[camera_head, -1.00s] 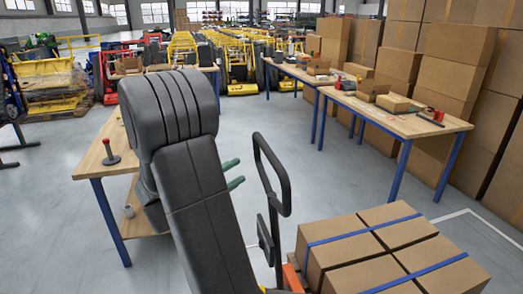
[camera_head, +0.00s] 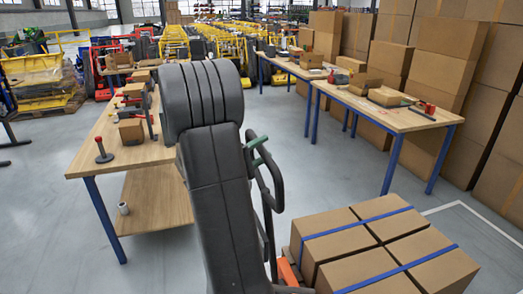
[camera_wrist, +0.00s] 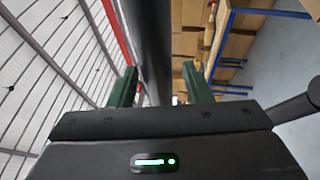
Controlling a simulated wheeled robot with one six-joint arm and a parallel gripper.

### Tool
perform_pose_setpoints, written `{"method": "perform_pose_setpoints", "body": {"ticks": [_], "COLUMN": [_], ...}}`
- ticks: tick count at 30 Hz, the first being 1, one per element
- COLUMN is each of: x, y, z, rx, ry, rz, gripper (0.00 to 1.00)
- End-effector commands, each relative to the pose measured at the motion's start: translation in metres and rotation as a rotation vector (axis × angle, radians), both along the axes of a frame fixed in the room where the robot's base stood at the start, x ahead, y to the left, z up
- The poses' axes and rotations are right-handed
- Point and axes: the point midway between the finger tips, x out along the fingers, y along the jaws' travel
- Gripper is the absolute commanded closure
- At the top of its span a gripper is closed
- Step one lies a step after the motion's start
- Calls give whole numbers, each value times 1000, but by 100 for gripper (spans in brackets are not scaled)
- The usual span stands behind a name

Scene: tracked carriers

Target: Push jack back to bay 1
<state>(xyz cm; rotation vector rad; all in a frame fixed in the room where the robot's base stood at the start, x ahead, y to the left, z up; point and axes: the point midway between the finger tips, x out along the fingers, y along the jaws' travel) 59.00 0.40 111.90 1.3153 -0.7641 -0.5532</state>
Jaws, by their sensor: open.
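The jack's black loop handle (camera_head: 277,195) rises at the middle of the head view, with its orange base (camera_head: 288,272) low beside the load. The load is cardboard boxes (camera_head: 385,245) tied with blue straps. My gripper (camera_head: 257,150) has green fingers and is at the upper left of the handle loop, partly hidden by my arm. In the wrist view my gripper (camera_wrist: 162,82) is open, with a dark bar (camera_wrist: 151,45) passing between or just beyond the fingers. I cannot tell whether they touch it. No bay number is legible.
A wooden workbench (camera_head: 95,160) with clamps and boxes stands left of my arm. More benches (camera_head: 385,115) stand at right, before tall stacked cartons (camera_head: 440,75). A white floor line (camera_head: 455,205) runs right of the load. Grey floor between the benches is clear.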

Motion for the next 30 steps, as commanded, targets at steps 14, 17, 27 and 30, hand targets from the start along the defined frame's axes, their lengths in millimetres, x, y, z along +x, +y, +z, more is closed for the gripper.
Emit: {"method": "perform_pose_setpoints", "body": {"ticks": [14,17,27,30], "x": [0,0,13,21], "y": [0,-1,-46,-70], "z": [0,0,3,3], "rx": [1,0,-1,-1], "ry": [1,1,2,2], "rz": [0,-1,-9,-10], "gripper": [100,100,100,100]}}
